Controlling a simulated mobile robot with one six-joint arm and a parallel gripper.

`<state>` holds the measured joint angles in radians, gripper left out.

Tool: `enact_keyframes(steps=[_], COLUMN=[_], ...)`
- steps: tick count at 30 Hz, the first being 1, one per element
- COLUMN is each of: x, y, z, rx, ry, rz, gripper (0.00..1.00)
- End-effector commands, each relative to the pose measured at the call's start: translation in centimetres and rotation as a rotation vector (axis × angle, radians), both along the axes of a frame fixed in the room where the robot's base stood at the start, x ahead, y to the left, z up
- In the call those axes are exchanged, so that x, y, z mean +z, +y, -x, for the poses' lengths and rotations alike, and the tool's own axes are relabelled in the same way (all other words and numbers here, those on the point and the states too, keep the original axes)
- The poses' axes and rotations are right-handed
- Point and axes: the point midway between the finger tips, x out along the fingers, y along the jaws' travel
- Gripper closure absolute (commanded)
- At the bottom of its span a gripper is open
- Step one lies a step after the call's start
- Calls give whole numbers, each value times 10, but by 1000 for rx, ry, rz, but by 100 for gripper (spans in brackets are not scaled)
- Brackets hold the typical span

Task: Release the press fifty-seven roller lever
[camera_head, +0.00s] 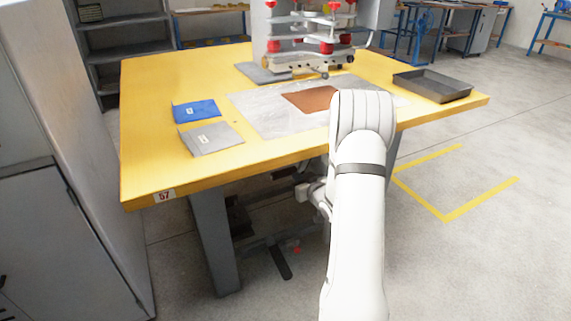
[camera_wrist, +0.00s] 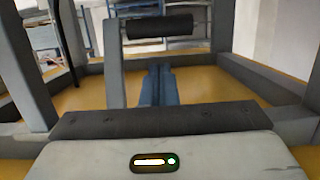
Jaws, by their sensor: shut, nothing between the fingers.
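The press (camera_head: 310,40), with red knobs and red parts, stands at the back of a yellow table marked 57. In the wrist view a black roller (camera_wrist: 160,27) sits across the top, with a grey lever arm (camera_wrist: 115,62) at its left end. My gripper's narrow blue-grey fingers (camera_wrist: 158,70) are together, with nothing between them. They point forward, and their tips appear just below the roller in the picture. I cannot tell whether they touch it. In the head view my arm reaches down in front of the table, with its wrist (camera_head: 312,193) by the underside; the fingers are not clear there.
The yellow table (camera_head: 150,110) holds a blue pouch (camera_head: 196,111), a grey pouch (camera_head: 211,138), a brown sheet (camera_head: 309,99) and a dark tray (camera_head: 432,85). Grey table legs (camera_head: 214,240) and a dark pedal (camera_head: 280,262) are below. A grey cabinet (camera_head: 60,200) stands left; floor at right is open.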

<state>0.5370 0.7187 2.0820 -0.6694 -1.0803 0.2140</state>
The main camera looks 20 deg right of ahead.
Motion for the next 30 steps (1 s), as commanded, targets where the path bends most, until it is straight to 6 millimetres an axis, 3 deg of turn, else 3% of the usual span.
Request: enact_keyframes(steps=[11,24,30], x=[-2,-19,-22], y=[-7,-6,-6], z=[-1,-71,-90], rx=[-14,-17,-18], ry=[0,-1,0], rz=[0,2,1], gripper=[100,100,100])
